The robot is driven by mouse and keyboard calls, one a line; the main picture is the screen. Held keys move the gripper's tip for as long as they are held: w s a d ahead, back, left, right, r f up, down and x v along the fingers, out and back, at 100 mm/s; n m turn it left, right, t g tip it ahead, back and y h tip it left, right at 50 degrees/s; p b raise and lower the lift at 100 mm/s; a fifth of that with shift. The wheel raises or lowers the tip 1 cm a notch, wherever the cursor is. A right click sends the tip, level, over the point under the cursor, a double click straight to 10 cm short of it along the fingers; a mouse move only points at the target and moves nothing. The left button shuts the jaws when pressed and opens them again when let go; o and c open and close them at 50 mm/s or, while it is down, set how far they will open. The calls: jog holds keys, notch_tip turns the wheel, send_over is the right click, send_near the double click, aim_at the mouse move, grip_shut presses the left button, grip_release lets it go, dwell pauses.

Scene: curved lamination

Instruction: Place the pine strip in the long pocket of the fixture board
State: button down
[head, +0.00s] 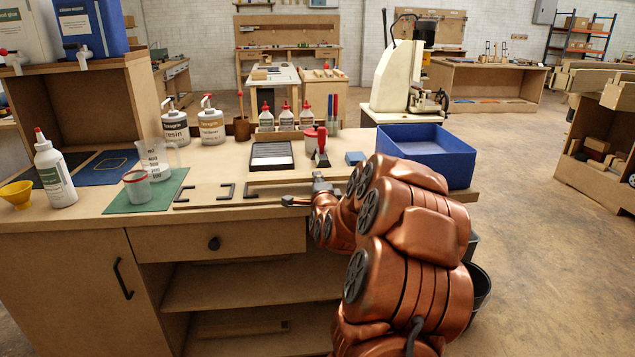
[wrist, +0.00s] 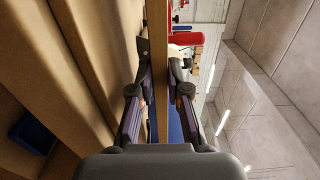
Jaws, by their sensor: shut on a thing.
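My gripper (head: 303,190) is low over the front of the workbench, and the wrist view shows its two fingers (wrist: 158,75) on either side of the pine strip. The pine strip (wrist: 158,30) is a narrow light-brown bar, held between the fingers and running up out of the wrist view. I cannot make the strip out clearly in the head view. The fixture board (head: 235,191) is a tan board with dark bracket-shaped edges, lying on the bench to the left of my gripper. My gripper and arm hide its right end, and I cannot tell which pocket is the long one.
A blue bin (head: 425,150) stands at the bench's right end. A dark tray (head: 271,157), red-topped bottles (head: 286,118) and a red-handled tool (head: 320,150) stand behind the board. A clear cup (head: 137,187) sits on a green mat (head: 150,203) at left.

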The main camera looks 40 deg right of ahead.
jog(key=shift+f+b, duration=0.6)
jog(key=shift+b, duration=0.05)
jog(key=c, duration=1.4)
grip_release()
jog(key=shift+f, duration=0.1)
jog(key=shift+s+a+r+p, duration=0.1)
jog(key=shift+r+p, duration=0.6)
jog(key=shift+p, duration=0.05)
jog(key=b+v, duration=1)
jog(key=v, duration=0.1)
jog(key=shift+s+a, duration=0.25)
